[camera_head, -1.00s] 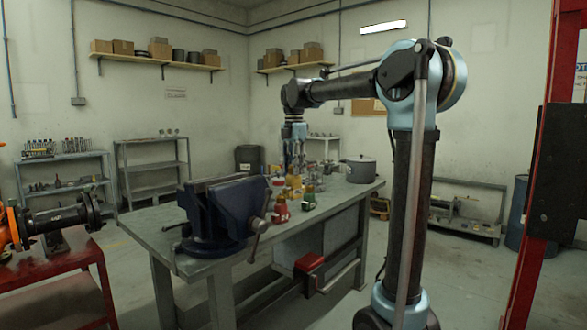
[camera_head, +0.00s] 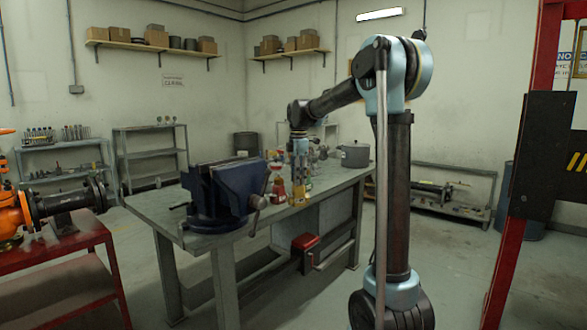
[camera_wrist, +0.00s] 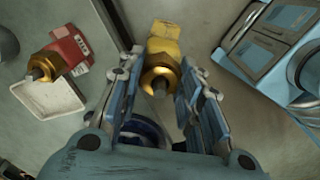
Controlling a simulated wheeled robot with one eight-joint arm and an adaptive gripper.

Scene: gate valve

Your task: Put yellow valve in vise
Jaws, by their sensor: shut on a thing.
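The yellow valve (camera_head: 297,199) is in my gripper (camera_head: 300,172), beside the front edge of the workbench. The wrist view shows its yellow body (camera_wrist: 163,38) and brass nut (camera_wrist: 160,78) between the two fingers (camera_wrist: 158,95), which are shut on it. The fingers hide part of the nut. The blue vise (camera_head: 222,192) stands on the bench, left of my gripper in the head view, apart from the valve. Its jaw gap is hard to make out.
A red valve (camera_head: 278,187) stands between vise and gripper; the wrist view shows it (camera_wrist: 66,52) by a white tray (camera_wrist: 48,100). The vise handle (camera_head: 255,215) sticks out in front.

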